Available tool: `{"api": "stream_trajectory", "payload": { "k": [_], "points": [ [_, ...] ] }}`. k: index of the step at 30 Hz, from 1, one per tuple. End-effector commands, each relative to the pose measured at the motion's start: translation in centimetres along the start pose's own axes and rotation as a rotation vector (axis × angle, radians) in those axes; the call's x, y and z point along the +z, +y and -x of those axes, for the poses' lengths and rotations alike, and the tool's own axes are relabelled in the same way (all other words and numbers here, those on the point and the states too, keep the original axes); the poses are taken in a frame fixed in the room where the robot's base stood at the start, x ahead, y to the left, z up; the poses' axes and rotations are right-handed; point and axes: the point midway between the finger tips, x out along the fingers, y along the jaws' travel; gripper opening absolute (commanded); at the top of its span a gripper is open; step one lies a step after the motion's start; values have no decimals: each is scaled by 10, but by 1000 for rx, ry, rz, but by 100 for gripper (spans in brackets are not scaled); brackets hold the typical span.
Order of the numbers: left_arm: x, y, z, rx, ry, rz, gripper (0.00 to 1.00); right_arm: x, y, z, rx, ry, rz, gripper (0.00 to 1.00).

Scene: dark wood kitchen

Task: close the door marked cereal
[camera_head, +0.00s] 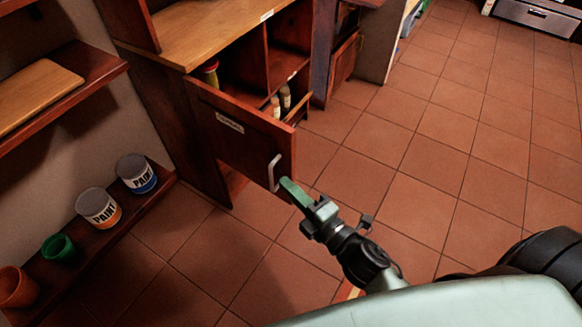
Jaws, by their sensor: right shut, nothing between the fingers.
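The door with a white label (236,131) stands open from the wooden cabinet, swung out toward me; the label's writing is too small to read surely. A light metal handle (274,173) is on the door near its free edge. My right gripper (288,187) is shut and empty, its green fingertips right beside the lower end of the handle. I cannot tell whether they touch it. Behind the door the cabinet's inside shows, with a few small bottles (285,98) and a greenish container (210,73). My left gripper is not in view.
A low shelf at the left holds paint cans (98,208) and green (59,248) and orange pots (16,287). A wooden board (35,92) lies on the shelf above. The tiled floor (430,150) to the right is clear.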

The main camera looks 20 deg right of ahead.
Motion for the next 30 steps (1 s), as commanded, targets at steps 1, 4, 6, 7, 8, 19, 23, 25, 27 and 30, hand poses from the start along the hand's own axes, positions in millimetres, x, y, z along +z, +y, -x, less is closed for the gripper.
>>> {"api": "stream_trajectory", "payload": {
  "k": [1,4,6,7,8,19,23,25,27,30],
  "points": [
    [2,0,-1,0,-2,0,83,0,2,-13,4,2,4,0],
    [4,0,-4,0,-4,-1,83,0,2,-33,3,1,1,0],
    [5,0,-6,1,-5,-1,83,12,0,-36,-2,-1,5,0],
    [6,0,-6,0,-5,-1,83,16,-1,-36,-2,0,5,0],
    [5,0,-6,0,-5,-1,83,20,-1,-37,-3,0,4,0],
    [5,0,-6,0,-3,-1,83,39,-1,-42,-1,0,-2,0],
    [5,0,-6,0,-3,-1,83,39,-1,-42,-1,0,-2,0],
    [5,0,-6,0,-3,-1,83,39,-1,-41,-1,0,-2,0],
    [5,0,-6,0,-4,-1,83,40,-1,-41,-1,1,-1,0],
    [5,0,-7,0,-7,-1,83,43,-1,-42,-2,9,2,0]
  ]
}}
